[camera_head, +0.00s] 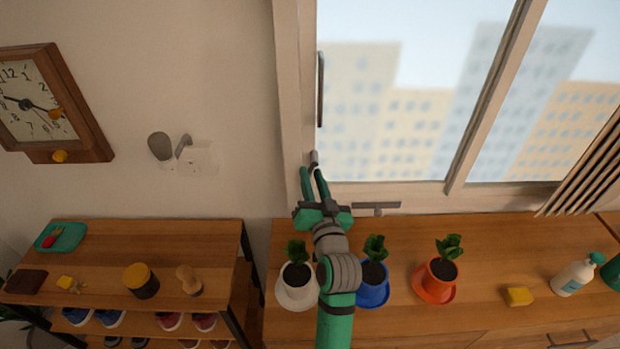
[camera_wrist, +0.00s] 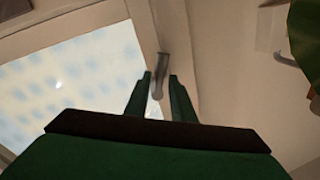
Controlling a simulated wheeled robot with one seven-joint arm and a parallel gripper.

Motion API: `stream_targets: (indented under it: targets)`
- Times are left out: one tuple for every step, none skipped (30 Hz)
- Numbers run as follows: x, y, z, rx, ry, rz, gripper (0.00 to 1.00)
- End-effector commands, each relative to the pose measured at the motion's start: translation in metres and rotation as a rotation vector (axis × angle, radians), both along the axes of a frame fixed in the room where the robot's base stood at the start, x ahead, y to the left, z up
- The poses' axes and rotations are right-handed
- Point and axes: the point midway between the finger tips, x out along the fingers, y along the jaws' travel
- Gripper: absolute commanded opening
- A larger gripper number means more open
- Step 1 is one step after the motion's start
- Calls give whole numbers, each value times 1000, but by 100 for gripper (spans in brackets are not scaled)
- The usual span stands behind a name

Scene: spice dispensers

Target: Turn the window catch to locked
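The window catch (camera_head: 314,158) is a small grey lever on the left side of the window frame, low down beside the glass. In the wrist view the catch (camera_wrist: 163,62) hangs from the frame, its rounded end lying between my fingers. My gripper (camera_head: 311,170) is at the catch, with its two green fingers parted. In the wrist view my gripper (camera_wrist: 159,77) has one finger on each side of the lever, with a narrow gap visible. I cannot tell whether either finger touches it.
A dark vertical handle (camera_head: 320,90) is higher on the frame, and a grey stay (camera_head: 376,207) is along the sill. White (camera_head: 284,297), blue (camera_head: 373,296) and orange (camera_head: 436,290) plant pots stand below on the wooden counter (camera_head: 488,240). A wall fixture (camera_head: 198,160) is left.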

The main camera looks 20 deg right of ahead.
Motion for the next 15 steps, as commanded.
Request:
stream_targets:
  targets:
    - [0,0,0,0,0,0,33]
    - [0,0,0,0,0,0,33]
    - [0,0,0,0,0,0,33]
    - [0,0,0,-1,0,-1,33]
    - [0,0,0,-1,0,-1,33]
    - [0,0,0,-1,0,-1,33]
    - [0,0,0,-1,0,-1,33]
    - [0,0,0,-1,0,-1,33]
    - [0,0,0,-1,0,-1,33]
    - [-1,0,0,-1,0,-1,33]
    - [-2,0,0,-1,0,-1,33]
    - [-4,0,-1,-1,0,-1,33]
    - [-7,0,-1,0,1,-1,33]
    - [-10,0,-2,0,2,-1,33]
    - [-15,1,-2,0,1,-1,33]
